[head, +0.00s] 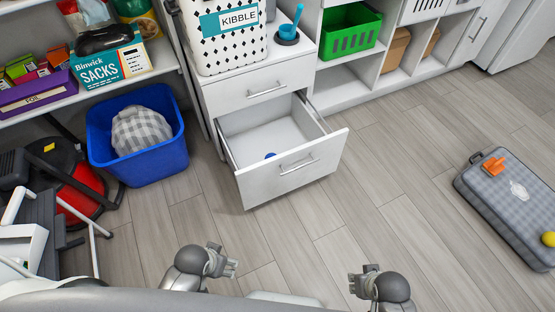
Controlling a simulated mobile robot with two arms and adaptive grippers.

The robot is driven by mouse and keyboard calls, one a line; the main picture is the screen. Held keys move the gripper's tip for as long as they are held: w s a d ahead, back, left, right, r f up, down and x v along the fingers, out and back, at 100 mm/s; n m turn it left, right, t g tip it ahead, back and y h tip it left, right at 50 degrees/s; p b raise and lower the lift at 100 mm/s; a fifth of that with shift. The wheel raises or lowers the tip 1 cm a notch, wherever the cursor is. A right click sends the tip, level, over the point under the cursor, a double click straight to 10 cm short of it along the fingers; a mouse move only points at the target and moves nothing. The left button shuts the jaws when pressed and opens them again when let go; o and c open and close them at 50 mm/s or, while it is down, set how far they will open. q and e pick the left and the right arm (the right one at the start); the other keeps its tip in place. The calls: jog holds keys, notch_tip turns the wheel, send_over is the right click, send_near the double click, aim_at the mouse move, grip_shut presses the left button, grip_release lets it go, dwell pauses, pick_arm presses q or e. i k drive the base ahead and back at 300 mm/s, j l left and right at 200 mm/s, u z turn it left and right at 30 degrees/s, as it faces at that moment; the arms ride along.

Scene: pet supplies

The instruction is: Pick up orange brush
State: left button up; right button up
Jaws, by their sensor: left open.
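The orange brush (494,165) lies on the upper left part of a grey cushion-like mat (500,208) on the floor at the right. My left gripper (231,268) is at the bottom of the head view, left of centre. It is open, with nothing seen in it, far from the brush. My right gripper (354,284) is at the bottom, right of centre, also well apart from the brush. Its fingers are too small to tell whether they are open or shut.
A lower drawer (290,172) stands open with a small blue item (270,156) inside. A blue bin (152,170) holds a checked cloth. A yellow ball (549,239) is on the mat's right side. The wooden floor between the drawer and mat is clear.

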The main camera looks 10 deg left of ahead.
aim_at(493, 168)
jog(key=i+j+z, duration=0.15)
jog(key=z, duration=0.3)
jog(key=i+j+z, duration=0.15)
jog(key=z, duration=0.35)
jog(key=i+j+z, duration=0.1)
jog(key=j+z, duration=0.55)
jog(key=z, duration=0.25)
